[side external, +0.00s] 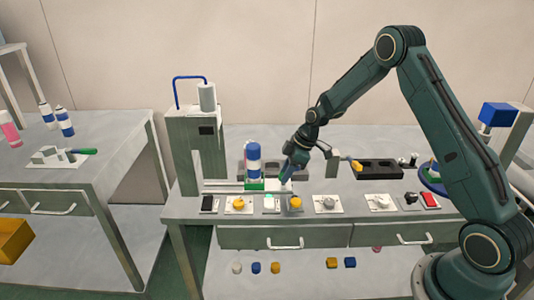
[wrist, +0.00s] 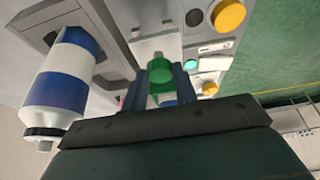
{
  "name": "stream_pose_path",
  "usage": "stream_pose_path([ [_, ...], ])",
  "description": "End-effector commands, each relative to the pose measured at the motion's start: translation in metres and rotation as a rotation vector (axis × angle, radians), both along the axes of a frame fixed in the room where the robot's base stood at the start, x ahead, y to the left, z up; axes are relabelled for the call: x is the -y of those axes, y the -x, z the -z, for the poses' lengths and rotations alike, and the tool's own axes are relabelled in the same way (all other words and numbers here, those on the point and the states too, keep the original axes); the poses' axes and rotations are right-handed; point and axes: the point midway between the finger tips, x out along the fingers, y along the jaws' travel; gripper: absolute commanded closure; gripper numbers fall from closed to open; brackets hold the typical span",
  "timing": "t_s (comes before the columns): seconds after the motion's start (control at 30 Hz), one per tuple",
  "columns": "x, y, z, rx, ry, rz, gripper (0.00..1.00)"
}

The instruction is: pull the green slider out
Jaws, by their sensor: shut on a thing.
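The green slider (side external: 254,186) shows in the side external view at the foot of the tall grey-green press, with a blue and white can (side external: 253,163) right above it. My gripper (side external: 286,178) is low over the bench just right of it. In the wrist view, my gripper (wrist: 160,88) has its two dark blue fingers on either side of a rounded green part of the slider (wrist: 160,73) and is shut on it. The can (wrist: 62,85) shows to the left in the wrist view. The slider's far end is hidden.
The press (side external: 195,145) stands left of the can. A row of controls runs along the bench front, including a yellow knob (side external: 239,203) and a red switch (side external: 429,200). A dark tray (side external: 380,169) lies to the right. Another bench (side external: 95,170) stands at the left.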

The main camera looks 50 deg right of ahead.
Motion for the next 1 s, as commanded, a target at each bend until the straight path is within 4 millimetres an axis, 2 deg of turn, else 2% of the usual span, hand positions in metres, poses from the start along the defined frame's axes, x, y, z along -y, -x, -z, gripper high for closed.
stream_pose_path([
  [0.2, 0.006, 0.004, 0.0, -0.011, 0.005, 0.01, 1.0],
  [0.23, 0.006, 0.004, 0.0, -0.011, 0.006, 0.011, 0.68],
  [0.33, 0.006, 0.004, 0.0, -0.011, 0.005, 0.01, 0.5],
  [0.77, 0.004, 0.003, -0.003, -0.007, 0.002, 0.006, 0.5],
  [1.0, 0.009, 0.008, -0.021, -0.005, 0.003, 0.007, 0.5],
])
